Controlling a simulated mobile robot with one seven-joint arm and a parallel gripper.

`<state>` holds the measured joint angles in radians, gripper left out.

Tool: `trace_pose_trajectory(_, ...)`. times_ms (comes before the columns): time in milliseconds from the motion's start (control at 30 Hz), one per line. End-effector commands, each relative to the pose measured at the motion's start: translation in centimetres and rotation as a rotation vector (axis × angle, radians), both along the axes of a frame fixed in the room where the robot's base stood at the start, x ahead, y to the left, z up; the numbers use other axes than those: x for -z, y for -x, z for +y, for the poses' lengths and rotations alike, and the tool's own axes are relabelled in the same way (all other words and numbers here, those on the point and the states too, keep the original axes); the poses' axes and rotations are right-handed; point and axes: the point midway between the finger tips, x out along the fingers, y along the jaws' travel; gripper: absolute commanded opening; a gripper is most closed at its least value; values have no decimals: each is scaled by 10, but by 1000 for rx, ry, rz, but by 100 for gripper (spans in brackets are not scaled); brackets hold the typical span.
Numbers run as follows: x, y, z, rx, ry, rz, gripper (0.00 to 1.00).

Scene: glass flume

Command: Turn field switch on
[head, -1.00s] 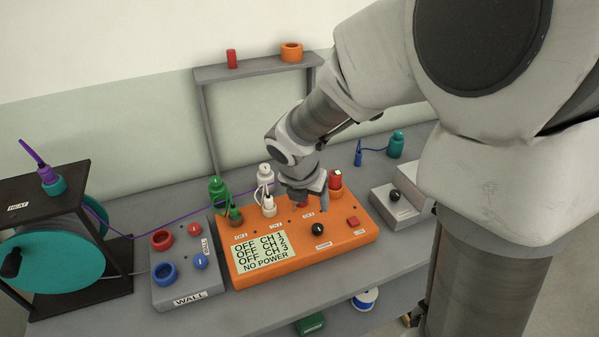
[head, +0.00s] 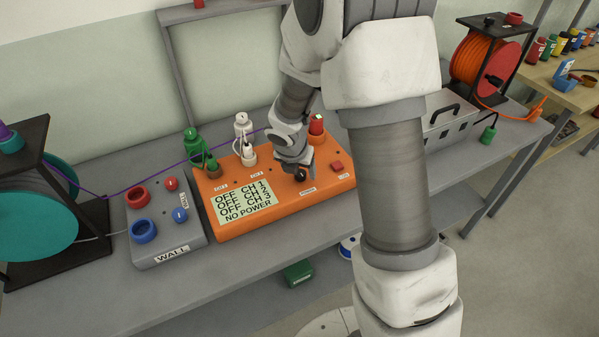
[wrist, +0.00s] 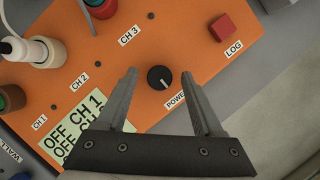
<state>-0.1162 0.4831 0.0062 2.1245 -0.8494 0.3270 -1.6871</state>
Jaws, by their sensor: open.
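No label that I can read says "field", so I cannot tell which control is the field switch. My gripper (wrist: 160,82) is open and points down over this box. Its fingertips lie either side of the round black knob (wrist: 159,78) marked POWER in the wrist view; contact cannot be told. The knob's white mark points down and slightly right there. In the head view my gripper (head: 303,170) partly covers the knob.
A grey WALL box (head: 150,258) with red and blue sockets and small knobs stands left. A red square LOG button (wrist: 222,27) sits right of the knob. Plugs (head: 249,158) stand along the orange box's back. A grey frame (head: 172,75) rises behind.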

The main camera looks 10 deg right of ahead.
Motion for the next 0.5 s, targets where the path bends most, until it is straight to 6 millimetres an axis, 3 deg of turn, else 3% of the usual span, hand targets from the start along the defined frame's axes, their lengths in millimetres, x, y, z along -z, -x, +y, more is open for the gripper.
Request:
trace_pose_trajectory(267,1,-1,0,0,-1,0,69)
trace_pose_trajectory(500,1,-1,0,0,-1,0,26)
